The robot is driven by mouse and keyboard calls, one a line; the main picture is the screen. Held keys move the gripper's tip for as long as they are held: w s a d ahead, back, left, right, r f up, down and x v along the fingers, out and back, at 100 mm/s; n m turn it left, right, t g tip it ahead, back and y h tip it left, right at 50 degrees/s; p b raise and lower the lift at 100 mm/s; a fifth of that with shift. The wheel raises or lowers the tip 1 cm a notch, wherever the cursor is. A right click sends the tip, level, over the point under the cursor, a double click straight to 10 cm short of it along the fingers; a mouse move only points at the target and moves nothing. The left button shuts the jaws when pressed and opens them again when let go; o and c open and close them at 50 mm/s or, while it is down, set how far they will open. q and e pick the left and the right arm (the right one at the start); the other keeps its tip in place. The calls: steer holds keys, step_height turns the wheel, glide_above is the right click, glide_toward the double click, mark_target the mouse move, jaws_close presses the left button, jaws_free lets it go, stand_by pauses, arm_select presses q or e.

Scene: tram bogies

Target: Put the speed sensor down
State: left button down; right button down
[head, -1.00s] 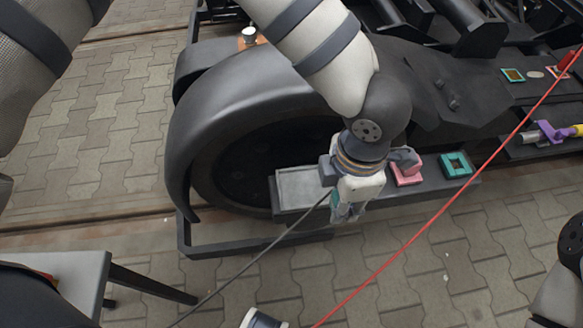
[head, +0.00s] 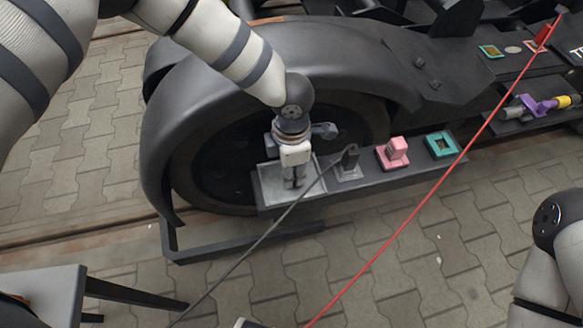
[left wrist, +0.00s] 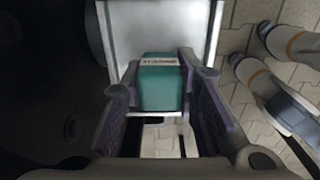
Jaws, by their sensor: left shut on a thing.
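The speed sensor appears to be the teal block (left wrist: 160,82) with a white label, seen between my left fingers in the left wrist view. My left gripper (head: 294,181) is shut on it. In the head view the gripper points down over the pale grey tray (head: 265,188) at the left end of the bogie's ledge, and the block is mostly hidden by the fingers. The tray also shows behind the block in the left wrist view (left wrist: 195,28). I cannot tell whether the block touches the tray floor. My right gripper is not in view.
Right of the tray, the ledge holds a black plug (head: 348,158) with a dark cable, a pink block in a pink holder (head: 394,153) and a teal square holder (head: 441,145). A red line (head: 400,223) crosses the view. The wheel and fender (head: 210,95) stand behind.

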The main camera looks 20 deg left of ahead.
arm_select(q)
steer(key=shift+f, duration=0.2)
steer(key=c, duration=1.2)
jaws_free()
steer(key=shift+c, duration=0.2)
steer(key=shift+r, duration=0.1)
